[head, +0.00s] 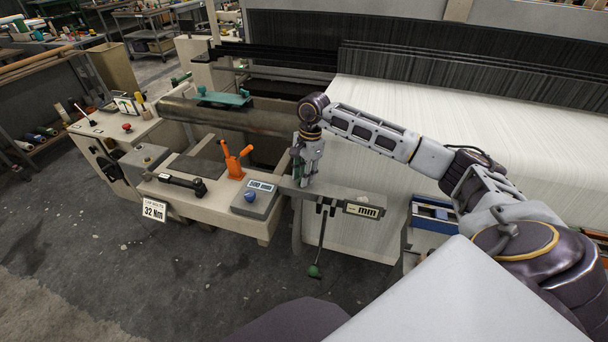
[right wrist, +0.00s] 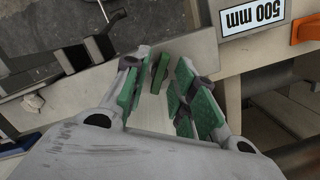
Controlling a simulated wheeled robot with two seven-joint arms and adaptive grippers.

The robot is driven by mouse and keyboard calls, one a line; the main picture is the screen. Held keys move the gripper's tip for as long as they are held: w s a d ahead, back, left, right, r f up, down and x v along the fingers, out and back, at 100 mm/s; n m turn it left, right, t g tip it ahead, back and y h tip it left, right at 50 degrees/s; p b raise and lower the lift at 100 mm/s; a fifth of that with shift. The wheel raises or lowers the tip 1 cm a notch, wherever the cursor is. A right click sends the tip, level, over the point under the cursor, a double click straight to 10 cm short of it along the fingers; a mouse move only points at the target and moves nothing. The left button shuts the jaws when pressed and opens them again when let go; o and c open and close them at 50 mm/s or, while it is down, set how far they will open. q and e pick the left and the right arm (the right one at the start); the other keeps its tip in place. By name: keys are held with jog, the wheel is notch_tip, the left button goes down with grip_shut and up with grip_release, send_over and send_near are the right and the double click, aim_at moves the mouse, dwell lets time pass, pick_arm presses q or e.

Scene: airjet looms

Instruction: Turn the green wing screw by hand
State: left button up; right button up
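My right gripper (head: 306,178) points down over the grey metal bar (head: 345,196) at the loom's front. In the right wrist view its fingers with green pads are spread apart. A small green piece (right wrist: 160,72), which looks like the wing screw, stands on the bar between the fingertips, with gaps showing on both sides. In the head view I cannot tell it from the green pads, because the gripper covers that spot. My left gripper is not in view.
The bar carries an "mm" label (head: 362,210). A lever with a green knob (head: 314,271) hangs below. White warp sheet (head: 450,120) lies behind my arm.

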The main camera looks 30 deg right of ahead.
jog(key=shift+r, duration=0.15)
jog(key=shift+r+p, duration=0.45)
jog(key=shift+r, duration=0.45)
